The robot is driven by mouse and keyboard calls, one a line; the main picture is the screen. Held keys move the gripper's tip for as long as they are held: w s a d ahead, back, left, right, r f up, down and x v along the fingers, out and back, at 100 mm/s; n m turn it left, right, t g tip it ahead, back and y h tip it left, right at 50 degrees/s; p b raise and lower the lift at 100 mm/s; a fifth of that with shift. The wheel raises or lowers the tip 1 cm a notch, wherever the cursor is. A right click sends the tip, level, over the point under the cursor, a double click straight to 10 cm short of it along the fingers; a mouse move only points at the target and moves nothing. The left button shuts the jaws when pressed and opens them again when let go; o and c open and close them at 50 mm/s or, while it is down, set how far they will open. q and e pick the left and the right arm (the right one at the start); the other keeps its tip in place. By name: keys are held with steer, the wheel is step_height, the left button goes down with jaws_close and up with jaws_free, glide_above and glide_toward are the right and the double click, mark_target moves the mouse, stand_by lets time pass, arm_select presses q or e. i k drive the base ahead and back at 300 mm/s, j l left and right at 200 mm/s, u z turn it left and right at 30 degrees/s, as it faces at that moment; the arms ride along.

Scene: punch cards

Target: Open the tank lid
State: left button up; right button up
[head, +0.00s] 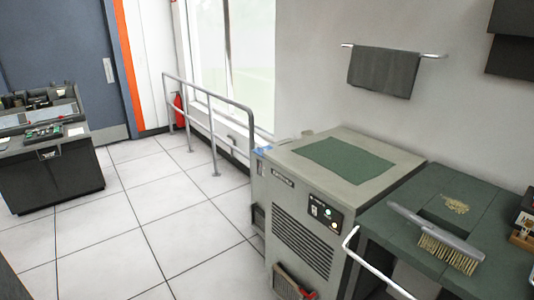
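No tank or lid can be made out with certainty. The closest large closed body is a beige-grey cabinet (300,178) right of centre, with a flat top, a green mat (345,160) on it, a louvred front and a small control panel (326,214) with lit buttons. I see no raised or open lid on it. Neither of my grippers shows in the head view.
A dark green table (400,231) at right carries a brush (437,236). A white tubular rail (375,271) stands in front of it. A grey railing (212,97) runs by the window. A dark console (58,180) stands at left. Tiled floor (150,215) between is clear.

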mark_target(259, 151)
steer(key=i+j, duration=0.2)
steer(key=i, duration=0.3)
steer(key=i+j, duration=0.25)
steer(key=i, duration=0.2)
steer(key=i+j, duration=0.2)
steer(key=i, duration=0.3)
steer(key=i+j, duration=0.2)
steer(key=i, duration=0.3)
steer(key=i+j, duration=0.25)
steer(key=i, duration=0.25)
steer(key=i+j+z, duration=0.1)
steer(key=i, duration=0.35)
steer(key=i+j, duration=0.35)
steer(key=i, duration=0.15)
